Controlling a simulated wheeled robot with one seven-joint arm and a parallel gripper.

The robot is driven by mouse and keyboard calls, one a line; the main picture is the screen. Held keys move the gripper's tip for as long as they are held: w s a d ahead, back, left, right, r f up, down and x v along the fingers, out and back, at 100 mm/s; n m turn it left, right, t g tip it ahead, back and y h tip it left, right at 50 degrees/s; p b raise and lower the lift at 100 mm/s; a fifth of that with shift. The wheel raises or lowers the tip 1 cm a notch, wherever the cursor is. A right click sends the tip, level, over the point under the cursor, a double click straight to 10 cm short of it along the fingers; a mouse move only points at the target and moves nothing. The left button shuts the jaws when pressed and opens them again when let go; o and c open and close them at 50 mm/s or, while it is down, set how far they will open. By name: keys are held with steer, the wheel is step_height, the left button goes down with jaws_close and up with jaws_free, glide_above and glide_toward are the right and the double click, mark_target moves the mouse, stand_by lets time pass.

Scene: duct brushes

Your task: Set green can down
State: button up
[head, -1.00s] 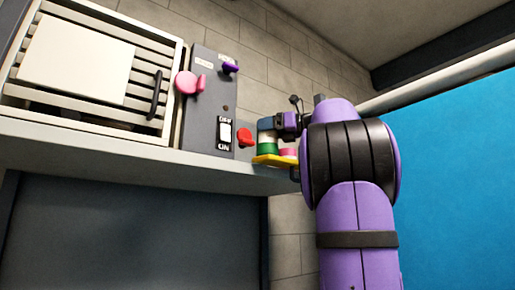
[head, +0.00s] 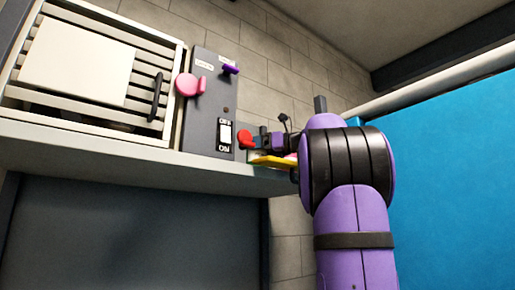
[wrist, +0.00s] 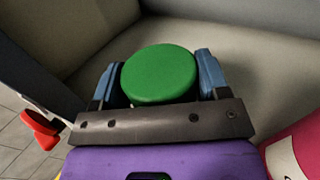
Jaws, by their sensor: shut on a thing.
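The green can (wrist: 160,73) shows its round green end in the wrist view. The blue fingers of my gripper (wrist: 160,80) press on it from both sides. In the head view my gripper (head: 266,141) is just right of the red knob, low over the counter's right end. The held can is mostly hidden there. A yellow tray (head: 270,161) lies under the gripper on the counter. I cannot tell whether the can touches any surface.
A grey control box with a switch (head: 225,136) and a red knob (head: 245,140) stands close left of the gripper. A pink and white object (wrist: 295,150) is at lower right in the wrist view. A slatted white unit (head: 150,60) fills the counter's left.

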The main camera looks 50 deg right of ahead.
steer(key=o, duration=1.2)
steer(key=shift+f, duration=0.1)
steer(key=shift+s+d, duration=0.1)
steer(key=shift+s, duration=0.1)
steer(key=v, duration=1.1)
steer(key=shift+s+d, duration=0.1)
steer(key=shift+s, duration=0.2)
